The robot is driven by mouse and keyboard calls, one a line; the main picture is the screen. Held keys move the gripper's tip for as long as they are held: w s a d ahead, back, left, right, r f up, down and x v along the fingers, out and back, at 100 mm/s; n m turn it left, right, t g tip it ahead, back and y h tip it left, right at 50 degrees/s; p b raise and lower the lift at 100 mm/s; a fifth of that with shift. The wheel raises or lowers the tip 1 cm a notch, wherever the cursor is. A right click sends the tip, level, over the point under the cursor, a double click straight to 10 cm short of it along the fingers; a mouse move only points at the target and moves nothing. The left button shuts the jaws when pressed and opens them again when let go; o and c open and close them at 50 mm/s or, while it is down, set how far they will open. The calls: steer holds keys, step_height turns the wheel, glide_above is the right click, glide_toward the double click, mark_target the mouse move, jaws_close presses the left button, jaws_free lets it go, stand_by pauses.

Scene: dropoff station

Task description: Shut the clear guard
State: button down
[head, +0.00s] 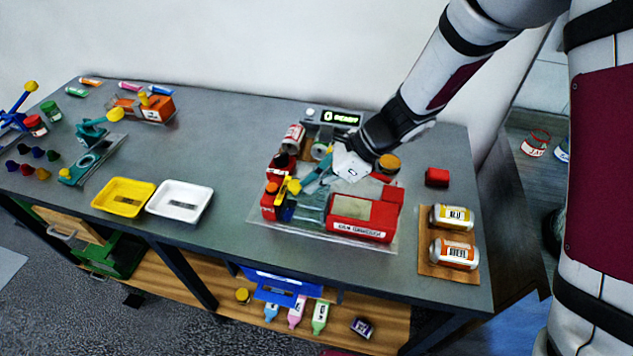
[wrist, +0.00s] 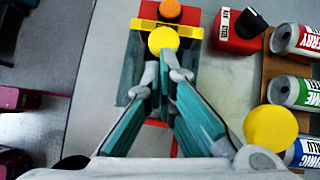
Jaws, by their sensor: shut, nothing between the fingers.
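The clear guard (head: 311,206) looks like a bluish see-through panel on the red can crusher (head: 362,217), between its red end block and its large red body. In the wrist view the guard (wrist: 131,68) shows as a dark, tinted sheet behind my fingers. A yellow knob (wrist: 163,40) stands at the end block, with an orange button (wrist: 170,11) beyond it. My gripper (head: 303,187) is over the crusher. In the wrist view its teal fingers (wrist: 166,66) converge just short of the knob, shut and empty. Whether they touch the guard or knob is unclear.
Cans (head: 293,137) and a lit display (head: 340,117) stand behind the crusher. A red block (head: 437,177) and a wooden can rack (head: 432,268) are at right. White (head: 180,201) and yellow (head: 123,196) trays lie left, with bare table between them and the crusher.

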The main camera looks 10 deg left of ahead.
steer(key=d, duration=0.1)
steer(key=d+r, duration=0.1)
steer(key=d, duration=0.1)
steer(key=d+r, duration=0.1)
steer(key=d, duration=0.1)
steer(key=shift+w+p, duration=0.35)
steer(key=shift+w, duration=0.05)
steer(key=s+d+r+n+t+h, duration=0.1)
steer(key=s+d+r+n, duration=0.3)
steer(key=d+r, duration=0.35)
steer(key=s+d+r+n+t+h, duration=0.1)
steer(key=s+d+r+n+h, duration=0.1)
steer(key=s+d+r+n, duration=0.5)
steer(key=s+d+r+n+t+h, duration=0.4)
steer(key=s+d+r, duration=0.3)
steer(key=d, duration=0.4)
steer(key=shift+s+n+h, duration=0.5)
steer(key=shift+s+n, duration=0.2)
steer(key=shift+n, duration=0.1)
